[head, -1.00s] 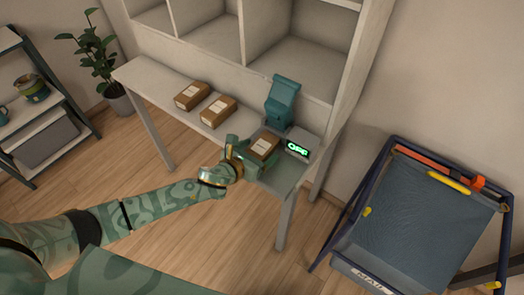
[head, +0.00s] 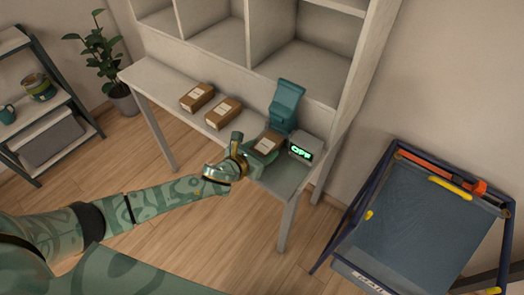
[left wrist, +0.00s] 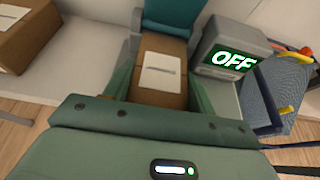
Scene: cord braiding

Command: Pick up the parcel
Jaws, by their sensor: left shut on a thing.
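A brown parcel (head: 267,143) with a white label is at the right end of the table, just in front of the teal device. My left gripper (head: 262,150) is shut on this parcel. In the left wrist view the parcel (left wrist: 160,72) sits between the two green fingers. Its lower end is hidden by my gripper's body. I cannot tell whether the parcel touches the surface below. My right gripper is in neither view.
Two more parcels (head: 197,97) (head: 223,112) lie on the table (head: 160,83) to the left. A grey box (head: 302,149) with a lit "OFF" display stands right of the held parcel, by the teal device (head: 287,103). A blue mail cart (head: 410,225) stands at right.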

